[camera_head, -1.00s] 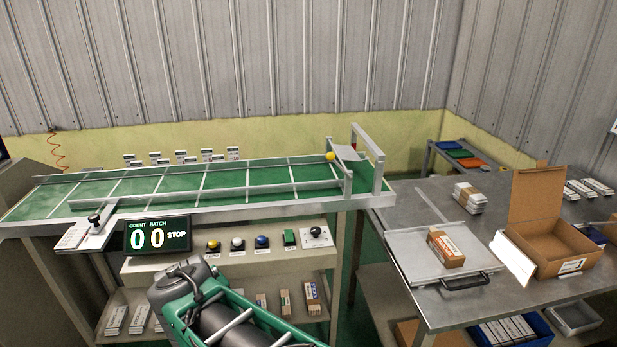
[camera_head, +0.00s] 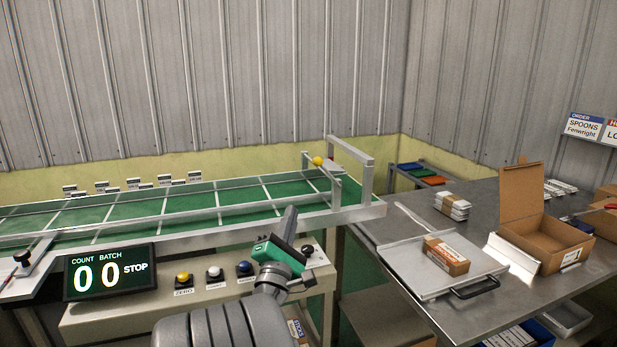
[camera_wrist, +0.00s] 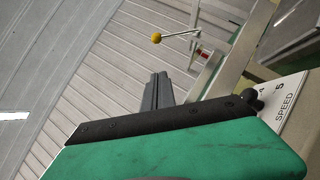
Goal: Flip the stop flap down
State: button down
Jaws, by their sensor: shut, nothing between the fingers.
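The stop flap's yellow knob (camera_head: 318,160) shows at the right end of the green conveyor (camera_head: 190,202), high beside the grey end frame. The flap plate is small there and its angle is hard to tell. In the wrist view the yellow knob (camera_wrist: 156,38) sits on a thin rod (camera_wrist: 182,34) reaching left from the frame. My gripper (camera_head: 291,210) is shut and empty, pointing up in front of the conveyor's near edge, below and left of the knob. In the wrist view my closed fingertips (camera_wrist: 158,76) are below the knob in the picture and apart from it.
A counter display (camera_head: 110,271) reads 0 0 STOP. Below the conveyor is a panel with yellow (camera_head: 184,278), white and blue buttons and a speed knob (camera_head: 308,250). A steel table (camera_head: 420,222) at right bears a tray (camera_head: 440,268) and an open carton (camera_head: 543,240).

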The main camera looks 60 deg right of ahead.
jog(key=d+r+p, duration=0.6)
jog(key=d, duration=0.4)
jog(key=shift+w+d+r+p, duration=0.15)
jog(key=shift+d+r+p, duration=0.1)
jog(key=shift+d+p, duration=0.1)
